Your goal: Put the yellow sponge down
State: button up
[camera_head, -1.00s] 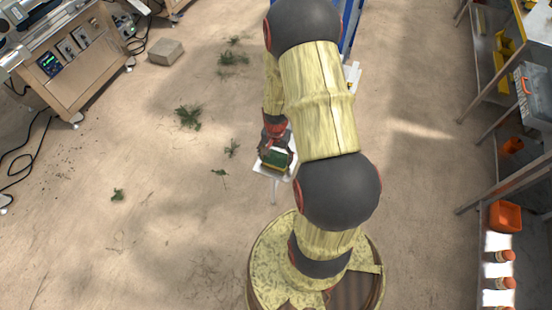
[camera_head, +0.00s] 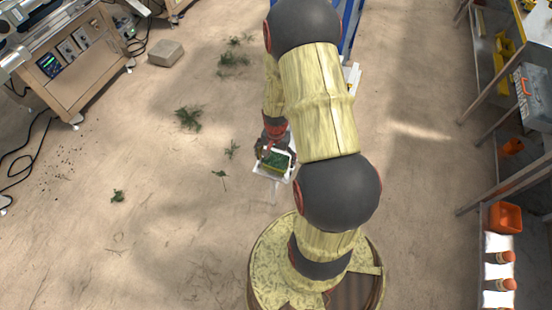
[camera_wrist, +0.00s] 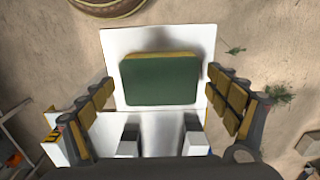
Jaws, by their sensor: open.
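The yellow sponge (camera_wrist: 160,79) has a green top face and a yellow edge. It lies flat on a white surface (camera_wrist: 116,44) in the wrist view, between and beyond my fingers. In the head view the sponge (camera_head: 274,160) shows on the small white stand (camera_head: 262,170), partly covered by my gripper (camera_head: 274,148). In the wrist view my gripper (camera_wrist: 166,108) is open, with gaps between both fingers and the sponge. The stand's right part is hidden behind my arm in the head view.
In the wrist view two white blocks (camera_wrist: 128,141) stand near the bottom edge. A wooden cabinet (camera_head: 75,65) is at the upper left. Metal shelving with an orange bin (camera_head: 505,217) lines the right.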

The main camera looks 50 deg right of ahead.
notch_tip(320, 180, up, 12)
jog(key=p, duration=0.4)
notch_tip(320, 180, up, 8)
jog(key=n, duration=0.2)
send_over(276, 160)
jog(key=w+a, duration=0.3)
jog(key=a+r+n+t, duration=0.2)
jog(key=a+r+n, duration=0.1)
jog(key=a+r, duration=0.55)
jog(key=s+a+r+n+t, duration=0.1)
jog(key=s+a+r+n, duration=0.3)
jog(key=r, duration=0.4)
jog(key=s+a+r+n+t, duration=0.2)
jog(key=s+a+r+n, duration=0.2)
jog(key=s+a+r, duration=0.2)
jog(key=shift+s+a+r+t, duration=0.3)
jog(key=shift+a+r, duration=0.25)
jog(key=shift+r, duration=0.4)
